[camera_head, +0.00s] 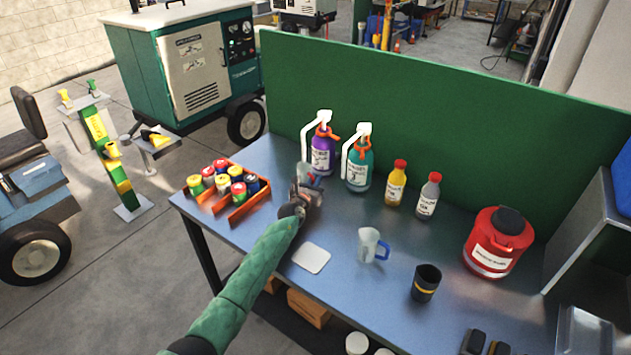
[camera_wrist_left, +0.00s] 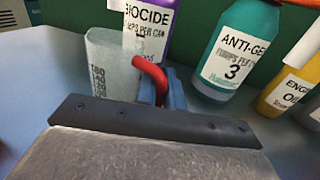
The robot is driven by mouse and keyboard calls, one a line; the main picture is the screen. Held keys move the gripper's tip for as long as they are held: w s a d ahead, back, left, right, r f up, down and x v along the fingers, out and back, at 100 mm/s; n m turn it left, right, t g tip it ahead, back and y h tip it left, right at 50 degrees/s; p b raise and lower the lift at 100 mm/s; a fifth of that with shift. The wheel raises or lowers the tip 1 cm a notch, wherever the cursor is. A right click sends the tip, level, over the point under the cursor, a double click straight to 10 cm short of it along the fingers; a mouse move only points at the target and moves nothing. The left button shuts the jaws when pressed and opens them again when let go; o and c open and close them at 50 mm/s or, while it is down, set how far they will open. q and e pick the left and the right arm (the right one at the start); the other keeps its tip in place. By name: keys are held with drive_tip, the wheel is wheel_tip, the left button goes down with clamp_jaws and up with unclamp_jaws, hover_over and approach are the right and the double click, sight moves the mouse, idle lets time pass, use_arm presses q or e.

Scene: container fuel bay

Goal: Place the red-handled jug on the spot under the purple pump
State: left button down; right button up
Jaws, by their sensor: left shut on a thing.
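The jug with the red handle (camera_wrist_left: 150,75) is clear and marked with a scale. In the left wrist view its body (camera_wrist_left: 110,85) stands upright in front of the purple pump bottle (camera_wrist_left: 172,12). My left gripper (camera_head: 303,190) is shut on the jug's red handle. In the head view the jug (camera_head: 306,172) is mostly hidden by the gripper, just in front of the purple pump bottle (camera_head: 323,155) and below its white spout. I cannot tell whether its base touches the table.
A teal pump bottle (camera_head: 359,172) stands right of the purple one. An orange can tray (camera_head: 243,212) is on the left. A blue-handled jug (camera_head: 370,245), a white mat (camera_head: 311,257) and a dark cup (camera_head: 425,284) are nearer. A green panel (camera_head: 450,130) closes the back.

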use_arm(q)
drive_tip(key=shift+f, duration=0.1)
drive_tip(key=c, duration=1.5)
unclamp_jaws()
use_arm(e)
drive_tip(key=shift+w+r, duration=0.1)
drive_tip(key=shift+w, duration=0.6)
drive_tip(key=shift+w, duration=0.1)
drive_tip(key=shift+r, duration=0.15)
